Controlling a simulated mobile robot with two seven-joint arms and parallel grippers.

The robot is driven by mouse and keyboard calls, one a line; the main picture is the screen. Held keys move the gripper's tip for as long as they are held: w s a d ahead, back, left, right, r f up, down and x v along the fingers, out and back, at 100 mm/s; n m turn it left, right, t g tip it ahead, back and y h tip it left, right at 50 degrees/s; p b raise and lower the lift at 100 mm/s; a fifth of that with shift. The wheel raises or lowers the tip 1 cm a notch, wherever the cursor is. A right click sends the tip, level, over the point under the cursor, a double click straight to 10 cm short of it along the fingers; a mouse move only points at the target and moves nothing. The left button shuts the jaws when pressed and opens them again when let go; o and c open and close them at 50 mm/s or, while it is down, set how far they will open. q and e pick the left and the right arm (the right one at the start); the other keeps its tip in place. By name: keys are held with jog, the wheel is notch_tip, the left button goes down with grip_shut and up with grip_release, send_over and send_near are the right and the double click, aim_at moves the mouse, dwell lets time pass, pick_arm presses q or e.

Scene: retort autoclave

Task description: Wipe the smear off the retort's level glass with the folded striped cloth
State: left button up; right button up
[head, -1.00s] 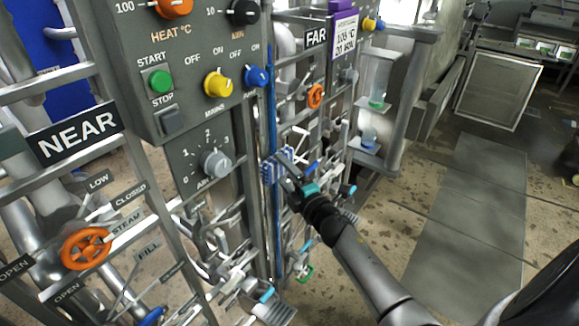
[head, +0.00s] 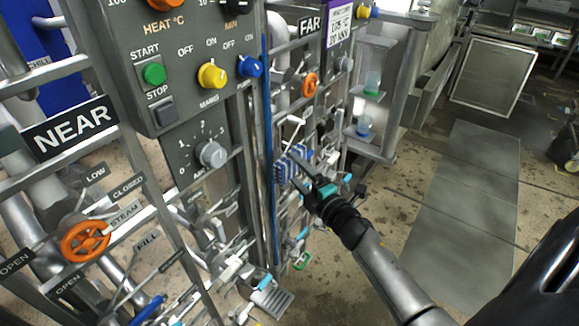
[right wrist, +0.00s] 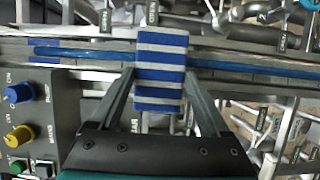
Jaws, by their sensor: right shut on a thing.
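The folded blue-and-white striped cloth (head: 293,164) is held in my right gripper (head: 304,176). In the right wrist view the cloth (right wrist: 161,72) stands between the two fingers of the gripper (right wrist: 160,88), which are shut on it. The level glass looks to be the tall thin tube with a blue column (head: 269,170), left of the cloth in the head view. In the right wrist view the tube (right wrist: 95,54) runs sideways behind the cloth, which hides part of it. I cannot make out the smear, nor whether cloth touches glass. My left gripper is out of view.
The control box (head: 190,60) with knobs and buttons is left of the tube. An orange handwheel (head: 86,241) and several levers and pipes crowd the frame below and around. Shelves with small vessels (head: 371,85) are to the right.

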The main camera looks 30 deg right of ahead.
jog(key=shift+s+d, duration=0.1)
jog(key=shift+s, duration=0.1)
jog(key=s, duration=0.1)
jog(key=s+d, duration=0.1)
jog(key=shift+s, duration=0.3)
dwell(0.6)
jog(key=shift+w+a+f+b, duration=0.4)
jog(key=shift+w+f+b, duration=0.35)
jog(key=shift+w+b, duration=0.35)
jog(key=shift+w+a+f+b, duration=0.45)
jog(key=shift+w+f+b, duration=0.3)
jog(key=shift+w+b, duration=0.4)
jog(key=shift+w+a+f+b, duration=0.4)
jog(key=shift+w+f+b, duration=0.45)
jog(key=shift+b, duration=0.4)
jog(key=shift+w+a+r, duration=0.1)
jog(key=shift+w+a, duration=0.1)
jog(key=shift+w, duration=0.35)
jog(key=shift+w+a, duration=0.2)
jog(key=shift+w, duration=0.3)
